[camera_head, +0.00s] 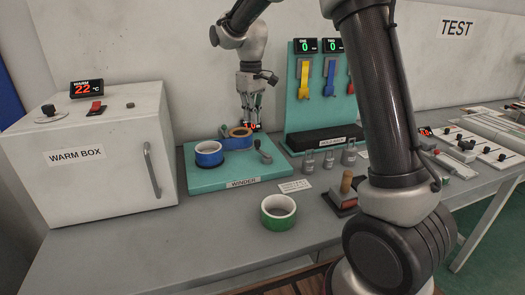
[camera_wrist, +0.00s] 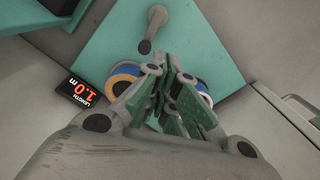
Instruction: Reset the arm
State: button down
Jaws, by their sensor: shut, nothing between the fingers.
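My gripper (camera_head: 250,108) is above the back of the winder, pointing down, with its fingers together and nothing between them. It also shows in the wrist view (camera_wrist: 178,88), over the teal winder base (camera_wrist: 190,30). The winder (camera_head: 228,183) carries a blue tape roll (camera_head: 209,154) on its left and a roll with a tan top and blue side (camera_head: 238,138) nearer the back, just below my gripper. A crank (camera_head: 262,152) stands on the winder's right. A length display (camera_wrist: 78,91) reads 1.0 m.
A white warm box (camera_head: 95,150) reading 22 °C stands at left. A green tape roll (camera_head: 278,212) and a stamp (camera_head: 345,190) sit in front. A teal stand (camera_head: 300,115) and metal weights (camera_head: 349,155) are to the right. The table's front left (camera_head: 150,250) is clear.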

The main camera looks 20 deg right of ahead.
dwell(0.3)
jog(key=s+d+r+m+t, duration=0.1)
jog(key=s+d, duration=0.3)
jog(key=s, duration=0.7)
jog(key=s+d+r+m+t, duration=0.2)
jog(key=s+d, duration=0.3)
jog(key=s, duration=0.6)
jog(key=s+d+r+m+t, duration=0.1)
jog(key=s+d+r+m, duration=0.2)
jog(key=s, duration=0.8)
jog(key=shift+d+r, duration=0.3)
jog(key=shift+d, duration=0.65)
jog(key=shift+s, duration=0.15)
dwell(0.5)
